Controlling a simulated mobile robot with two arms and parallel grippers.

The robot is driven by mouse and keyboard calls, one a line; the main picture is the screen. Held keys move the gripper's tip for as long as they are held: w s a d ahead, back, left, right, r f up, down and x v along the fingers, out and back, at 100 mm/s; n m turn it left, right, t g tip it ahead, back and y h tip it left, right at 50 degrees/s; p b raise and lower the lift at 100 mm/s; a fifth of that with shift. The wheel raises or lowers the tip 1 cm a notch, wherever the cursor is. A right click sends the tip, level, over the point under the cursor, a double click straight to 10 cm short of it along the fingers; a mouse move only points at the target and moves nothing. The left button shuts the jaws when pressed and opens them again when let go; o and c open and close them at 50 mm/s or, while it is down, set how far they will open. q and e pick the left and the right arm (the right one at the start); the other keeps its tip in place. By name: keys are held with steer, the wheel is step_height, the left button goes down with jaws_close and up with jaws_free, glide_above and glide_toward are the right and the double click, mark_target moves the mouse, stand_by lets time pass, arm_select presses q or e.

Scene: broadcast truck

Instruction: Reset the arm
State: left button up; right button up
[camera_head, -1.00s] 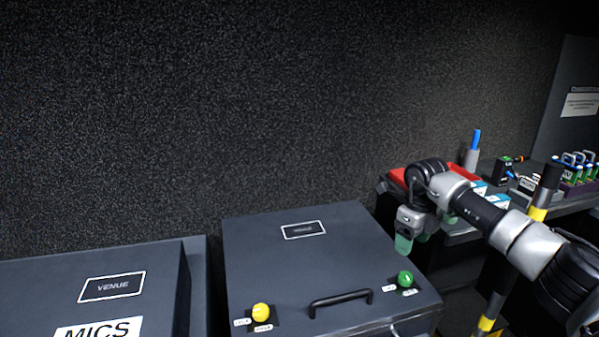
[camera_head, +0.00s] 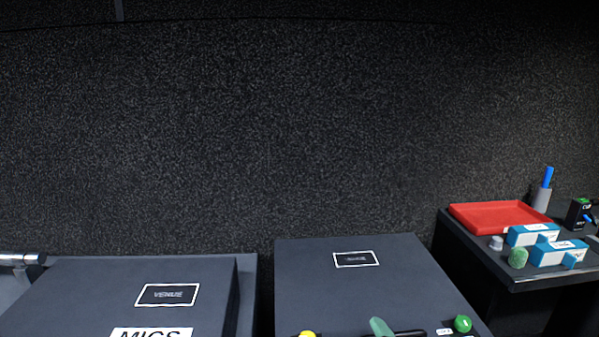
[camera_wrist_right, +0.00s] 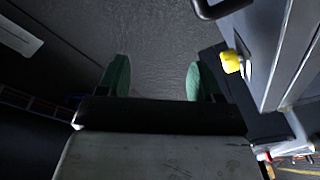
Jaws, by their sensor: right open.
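My right gripper is open and empty; its two green fingertips stand apart in the right wrist view (camera_wrist_right: 155,78). In the head view only a green fingertip of it (camera_head: 380,327) shows at the bottom edge, overlapping the black handle (camera_head: 408,333) of the middle case. I cannot tell whether it touches the handle. The rest of my right arm is out of the head view. My left gripper is not in view.
The middle dark case (camera_head: 345,290) has a green knob (camera_head: 463,323) and a yellow knob (camera_head: 308,334). The MICS case (camera_head: 205,275) is on the left. A shelf at right holds a red tray (camera_head: 500,214), blue-and-white boxes (camera_head: 556,252) and a blue pen in a cup (camera_head: 541,198).

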steer(key=s+d+f+m+g+h, duration=0.5)
steer(key=s+d+f+m+g, duration=0.25)
steer(key=s+f, duration=0.3)
steer(key=s+f+m+g+y, duration=0.1)
steer(key=s+f+m+g, duration=0.15)
steer(key=s, duration=0.55)
steer(key=s+f+m+g, duration=0.1)
steer(key=s+g, duration=0.3)
steer(key=s, duration=0.4)
step_height(320, 180, down, 23)
steer(key=g+p, duration=0.2)
steer(key=s+d+f, duration=0.1)
steer(key=s+f, duration=0.6)
steer(key=s, duration=0.1)
steer(key=s+d+f+g+p, duration=0.1)
steer(key=s+d+f, duration=0.1)
steer(key=s+f, duration=0.6)
steer(key=shift+s+d+f, duration=0.25)
steer(key=shift+s+f, duration=0.05)
steer(key=shift+s, duration=0.35)
